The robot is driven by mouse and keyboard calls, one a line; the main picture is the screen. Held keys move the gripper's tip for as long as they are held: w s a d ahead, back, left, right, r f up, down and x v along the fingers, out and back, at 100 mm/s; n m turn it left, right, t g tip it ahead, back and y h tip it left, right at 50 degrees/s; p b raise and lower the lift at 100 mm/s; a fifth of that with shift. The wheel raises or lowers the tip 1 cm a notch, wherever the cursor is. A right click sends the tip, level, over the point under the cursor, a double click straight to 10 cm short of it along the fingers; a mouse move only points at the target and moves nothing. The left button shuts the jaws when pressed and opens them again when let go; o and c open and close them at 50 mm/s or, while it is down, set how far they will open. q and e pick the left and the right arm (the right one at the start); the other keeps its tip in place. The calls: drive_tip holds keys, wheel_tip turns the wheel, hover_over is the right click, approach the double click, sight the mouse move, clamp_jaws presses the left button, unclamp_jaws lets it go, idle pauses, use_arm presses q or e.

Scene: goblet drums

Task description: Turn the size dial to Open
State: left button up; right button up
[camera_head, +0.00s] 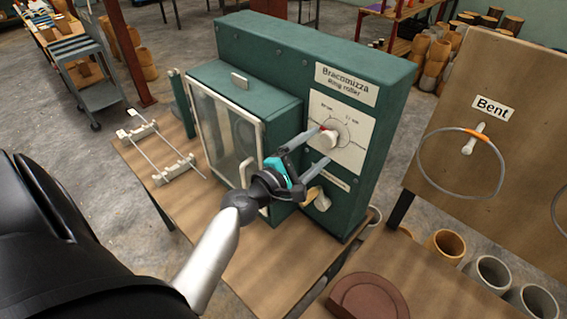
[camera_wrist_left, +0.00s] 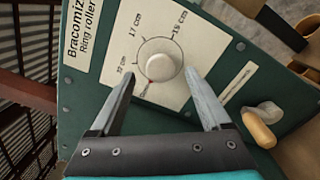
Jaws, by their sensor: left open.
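The size dial (camera_head: 327,140) is a round white knob on a white label plate (camera_head: 352,112) on the green ring roller. In the left wrist view the dial (camera_wrist_left: 160,60) has a red mark at its lower edge, pointing toward a small label that is too blurred to read surely. Labels in cm stand around the rest of its rim. My left gripper (camera_head: 324,145) is open, its fingers pointing at the plate. In the left wrist view the fingers (camera_wrist_left: 171,75) lie on either side below the dial; I cannot tell whether they touch it. My right gripper is not in view.
The green ring roller (camera_head: 300,50) stands on a wooden table (camera_head: 235,262), with a glazed door (camera_head: 228,125) at its left. A pale yellow handle (camera_wrist_left: 258,130) sits below the dial plate. A board marked Bent (camera_head: 480,140) holding a ring stands at the right.

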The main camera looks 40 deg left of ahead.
use_arm(q)
drive_tip(key=s+a+b, duration=0.1)
drive_tip(key=s+b, duration=0.3)
drive_tip(key=s, duration=0.8)
drive_tip(key=shift+a, duration=0.3)
